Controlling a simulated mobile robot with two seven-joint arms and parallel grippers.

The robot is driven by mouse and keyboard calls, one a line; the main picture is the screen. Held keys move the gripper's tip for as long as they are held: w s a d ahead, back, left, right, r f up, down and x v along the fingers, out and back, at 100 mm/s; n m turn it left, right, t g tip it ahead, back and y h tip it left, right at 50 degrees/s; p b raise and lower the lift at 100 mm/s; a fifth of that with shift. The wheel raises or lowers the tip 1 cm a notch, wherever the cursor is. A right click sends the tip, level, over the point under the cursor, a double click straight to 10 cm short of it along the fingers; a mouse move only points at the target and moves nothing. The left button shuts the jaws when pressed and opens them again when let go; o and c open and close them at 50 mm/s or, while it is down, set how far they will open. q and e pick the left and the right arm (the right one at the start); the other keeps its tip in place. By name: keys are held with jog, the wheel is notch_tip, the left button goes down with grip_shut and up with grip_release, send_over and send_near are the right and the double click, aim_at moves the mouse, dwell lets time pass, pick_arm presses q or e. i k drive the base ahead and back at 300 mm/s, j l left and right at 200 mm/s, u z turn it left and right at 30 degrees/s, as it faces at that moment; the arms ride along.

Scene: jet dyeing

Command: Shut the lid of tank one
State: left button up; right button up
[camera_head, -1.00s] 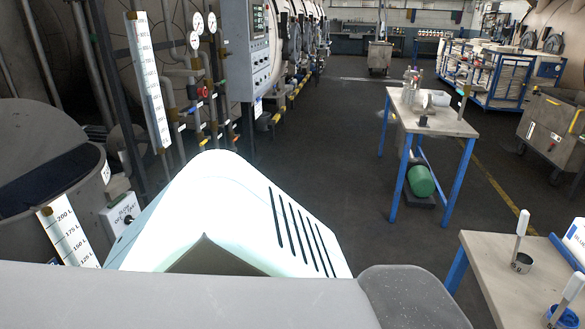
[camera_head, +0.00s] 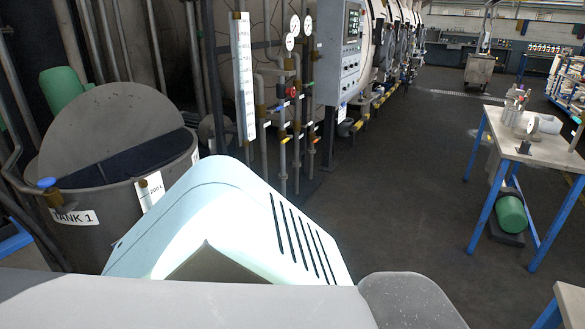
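Tank one (camera_head: 105,232) is a dark grey round vessel at the left, with a white "TANK 1" label (camera_head: 76,218) on its front. Its grey lid (camera_head: 112,125) stands tilted up at the back of the rim. Dark liquid or a dark interior (camera_head: 105,172) shows below the lid, so the tank is open. A large pale part of my own body fills the lower middle and hides the tank's lower right side. Neither of my grippers is in view.
A blue-handled valve (camera_head: 48,186) sits at the tank's left front. Pipes and gauges (camera_head: 290,42) and a control panel (camera_head: 352,50) stand behind. A blue-legged table (camera_head: 540,150) is at the right. The dark floor (camera_head: 410,200) between is clear.

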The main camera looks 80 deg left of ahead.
aim_at(105, 122)
jog(key=u, duration=3)
